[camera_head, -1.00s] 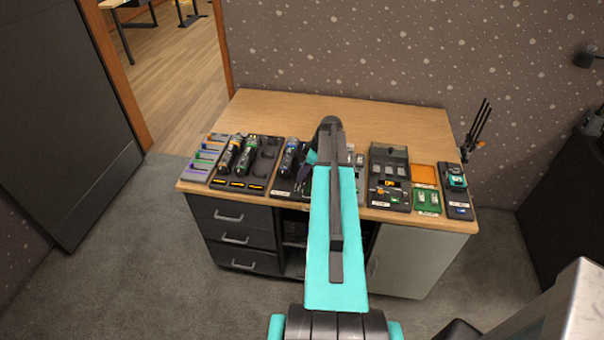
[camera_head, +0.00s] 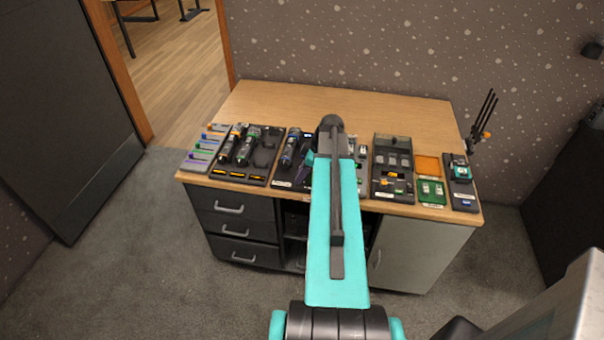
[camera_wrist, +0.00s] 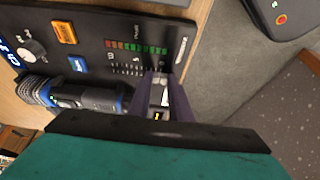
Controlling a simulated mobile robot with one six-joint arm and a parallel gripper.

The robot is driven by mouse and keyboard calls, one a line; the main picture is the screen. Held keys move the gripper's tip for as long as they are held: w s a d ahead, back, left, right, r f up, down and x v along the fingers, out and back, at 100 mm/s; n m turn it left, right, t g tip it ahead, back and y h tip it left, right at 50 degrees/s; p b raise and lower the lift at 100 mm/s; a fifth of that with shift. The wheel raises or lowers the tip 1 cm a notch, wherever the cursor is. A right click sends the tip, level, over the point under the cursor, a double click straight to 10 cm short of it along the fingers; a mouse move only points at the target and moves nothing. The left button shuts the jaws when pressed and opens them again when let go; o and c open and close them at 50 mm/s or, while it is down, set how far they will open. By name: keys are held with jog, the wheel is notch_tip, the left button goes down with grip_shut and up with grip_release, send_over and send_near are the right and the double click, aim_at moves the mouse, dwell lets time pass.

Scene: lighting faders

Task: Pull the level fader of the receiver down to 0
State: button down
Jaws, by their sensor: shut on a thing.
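The receiver is a black panel (camera_wrist: 75,25) in the wrist view, with a row of coloured level lights, a scale with small marks, a round knob, an orange button and a blue button. My gripper (camera_wrist: 160,80) is over the panel's edge near the end of the scale, with its dark purple fingers shut on the pale level fader cap (camera_wrist: 158,96). The fingers partly hide the cap and its slot, so I cannot read its setting. In the head view the receiver (camera_head: 283,183) is partly behind my arm, and my gripper (camera_head: 304,172) is mostly hidden.
A black microphone with blue rings (camera_wrist: 85,97) lies on the receiver beside my gripper. On the wooden desk (camera_head: 330,100), a charger tray with handhelds (camera_head: 240,155) stands left, and other small devices (camera_head: 392,165) stand right. The desk's back is clear.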

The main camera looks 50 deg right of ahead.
jog(key=shift+s+a, duration=0.15)
jog(key=shift+a, duration=0.1)
jog(key=c, duration=1.6)
grip_release()
jog(key=shift+d+r, duration=0.1)
jog(key=shift+r, duration=0.05)
jog(key=shift+v, duration=0.75)
jog(key=shift+b+v, duration=1.55)
jog(key=shift+v, duration=4.5)
